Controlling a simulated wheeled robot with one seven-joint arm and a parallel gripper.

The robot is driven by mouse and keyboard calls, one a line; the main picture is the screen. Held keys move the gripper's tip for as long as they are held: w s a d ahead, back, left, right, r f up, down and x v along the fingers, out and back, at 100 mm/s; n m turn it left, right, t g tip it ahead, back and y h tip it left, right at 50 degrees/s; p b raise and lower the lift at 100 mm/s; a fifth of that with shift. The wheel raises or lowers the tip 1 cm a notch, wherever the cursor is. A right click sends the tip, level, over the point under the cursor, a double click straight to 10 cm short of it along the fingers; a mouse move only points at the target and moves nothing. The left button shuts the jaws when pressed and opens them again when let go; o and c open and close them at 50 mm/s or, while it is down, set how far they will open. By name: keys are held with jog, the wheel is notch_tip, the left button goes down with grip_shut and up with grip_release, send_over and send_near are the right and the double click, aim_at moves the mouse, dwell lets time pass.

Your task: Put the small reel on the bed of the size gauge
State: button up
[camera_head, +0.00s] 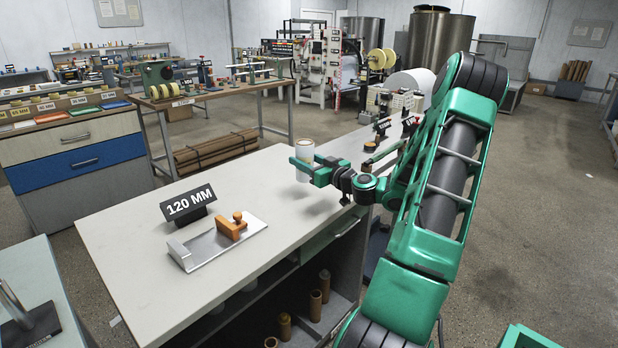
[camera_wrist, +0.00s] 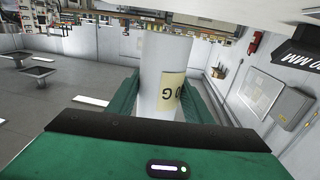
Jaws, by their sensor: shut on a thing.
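The small reel (camera_head: 304,150) is a white cylinder with a tan label and a tan top. My gripper (camera_head: 306,167) is shut on it and holds it upright above the pale table. In the wrist view the reel (camera_wrist: 163,80) stands between the two green fingers, its label partly hidden by the gripper body. The size gauge (camera_head: 217,242) lies on the same table, to the left of and nearer than the reel. It has a flat metal bed, a raised end at the left and an orange slider with a knob. The reel is apart from the gauge.
A black "120 MM" sign (camera_head: 188,204) stands behind the gauge. The pale table (camera_head: 130,270) is clear between gauge and gripper. Several brown rolls (camera_head: 315,305) stand on the shelf below. More instruments (camera_head: 382,127) stand at the table's far end.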

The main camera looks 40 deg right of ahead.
jog(key=shift+w+d+f, duration=0.15)
jog(key=shift+d+f, duration=0.75)
jog(key=shift+f, duration=0.25)
jog(key=shift+w+d+f, duration=0.1)
jog(key=shift+d+f, duration=0.75)
jog(key=shift+f, duration=0.35)
jog(key=shift+w+d+f, duration=0.15)
jog(key=shift+d+f, duration=0.75)
jog(key=shift+f, duration=0.25)
jog(key=o, duration=1.1)
jog(key=shift+f, duration=0.1)
jog(key=shift+s, duration=0.1)
